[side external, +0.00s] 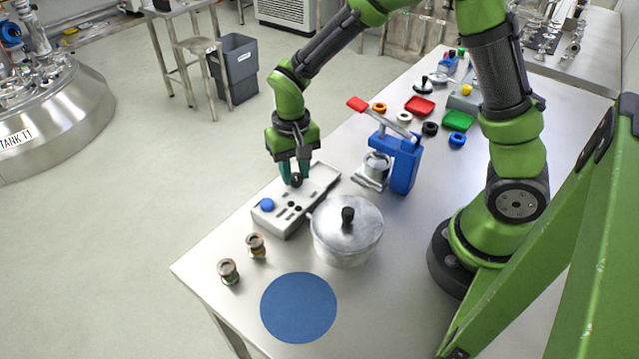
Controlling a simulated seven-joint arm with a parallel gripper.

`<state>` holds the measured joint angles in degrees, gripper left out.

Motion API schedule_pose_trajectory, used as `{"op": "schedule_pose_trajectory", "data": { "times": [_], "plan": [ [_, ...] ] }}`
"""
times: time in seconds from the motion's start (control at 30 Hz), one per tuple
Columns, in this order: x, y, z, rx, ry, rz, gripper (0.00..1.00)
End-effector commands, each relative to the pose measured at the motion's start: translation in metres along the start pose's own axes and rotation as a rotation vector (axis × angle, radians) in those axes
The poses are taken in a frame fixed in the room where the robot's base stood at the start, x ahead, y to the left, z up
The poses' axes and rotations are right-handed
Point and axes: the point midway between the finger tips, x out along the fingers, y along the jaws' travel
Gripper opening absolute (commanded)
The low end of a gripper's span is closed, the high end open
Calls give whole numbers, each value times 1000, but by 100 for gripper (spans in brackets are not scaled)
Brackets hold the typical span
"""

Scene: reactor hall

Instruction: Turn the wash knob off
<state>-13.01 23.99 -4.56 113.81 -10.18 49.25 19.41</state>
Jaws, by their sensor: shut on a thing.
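A light grey control panel (283,222) lies on the steel table, with a blue knob (267,205) at its near left end and a black knob (296,181) farther back. Slots and small dark marks lie between them; no label is readable, so I cannot tell by name which is the wash knob. My gripper (295,177) points down over the back part of the panel. Its dark teal fingers are shut on the black knob, which shows partly between the fingertips.
A lidded metal pot (345,240) stands close right of the panel. A blue press with a red-tipped lever (405,165) stands behind the pot. Two small metal fittings (228,271) and a blue disc (298,307) lie nearer. Coloured trays and rings (419,106) lie farther back.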

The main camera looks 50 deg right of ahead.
Motion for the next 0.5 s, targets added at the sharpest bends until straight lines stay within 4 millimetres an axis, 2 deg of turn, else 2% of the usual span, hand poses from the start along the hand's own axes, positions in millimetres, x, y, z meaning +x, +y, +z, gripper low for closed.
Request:
{"op": "schedule_pose_trajectory", "data": {
  "times": [0.5],
  "plan": [
    [-1, -2, 0, -464, 0, -1, 0]
  ]
}}
